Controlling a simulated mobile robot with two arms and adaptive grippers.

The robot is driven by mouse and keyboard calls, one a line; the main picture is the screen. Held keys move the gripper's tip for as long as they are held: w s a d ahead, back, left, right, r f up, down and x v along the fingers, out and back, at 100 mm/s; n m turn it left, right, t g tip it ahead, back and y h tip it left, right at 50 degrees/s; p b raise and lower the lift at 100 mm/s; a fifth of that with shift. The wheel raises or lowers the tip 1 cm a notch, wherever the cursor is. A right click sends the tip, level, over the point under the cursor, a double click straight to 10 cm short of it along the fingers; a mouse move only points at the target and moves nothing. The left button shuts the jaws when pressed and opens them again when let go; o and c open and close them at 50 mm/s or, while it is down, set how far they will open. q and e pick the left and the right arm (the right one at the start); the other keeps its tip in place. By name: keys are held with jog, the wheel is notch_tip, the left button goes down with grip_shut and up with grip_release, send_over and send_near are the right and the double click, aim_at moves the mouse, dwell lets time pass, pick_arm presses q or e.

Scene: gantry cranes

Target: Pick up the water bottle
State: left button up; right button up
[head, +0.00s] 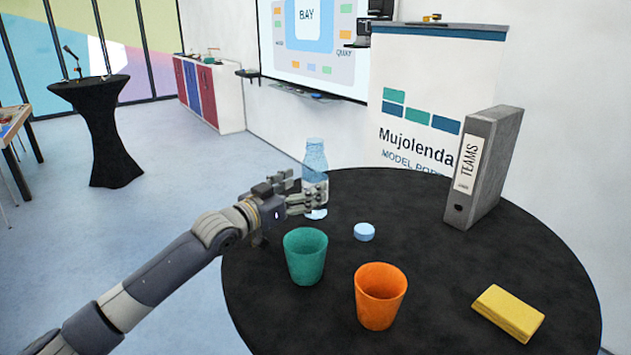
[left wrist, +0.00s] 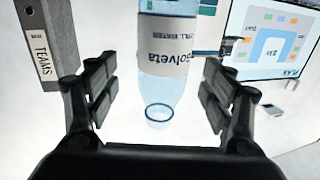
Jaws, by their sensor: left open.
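The water bottle (head: 315,158) is clear pale blue and stands upright near the far left edge of the round black table (head: 440,300). My left gripper (head: 312,193) is at the bottle in the head view, its fingers hiding part of the bottle's middle. In the left wrist view the bottle (left wrist: 168,88), with a white label, appears upside down between the two spread fingers of the open left gripper (left wrist: 160,100). A gap shows on each side of it there. My right gripper is in neither view.
A green cup (head: 305,257) stands just in front of my left gripper. The table's centre right is clear.

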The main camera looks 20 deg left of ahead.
aim_at(306, 180)
pick_arm(q)
jog(key=shift+w+d+r+p, duration=0.15)
jog(key=shift+w+r+p, duration=0.4)
jog(key=shift+w+p, duration=0.3)
jog(key=shift+f+p+x, duration=0.2)
jog(key=shift+p+x, duration=0.1)
jog(key=shift+x, duration=0.85)
jog(key=shift+w+d, duration=0.1)
jog(key=shift+w, duration=0.25)
jog(key=shift+w+f, duration=0.1)
jog(key=shift+f, duration=0.05)
jog(key=c, duration=1.1)
jog(key=shift+c, duration=1.1)
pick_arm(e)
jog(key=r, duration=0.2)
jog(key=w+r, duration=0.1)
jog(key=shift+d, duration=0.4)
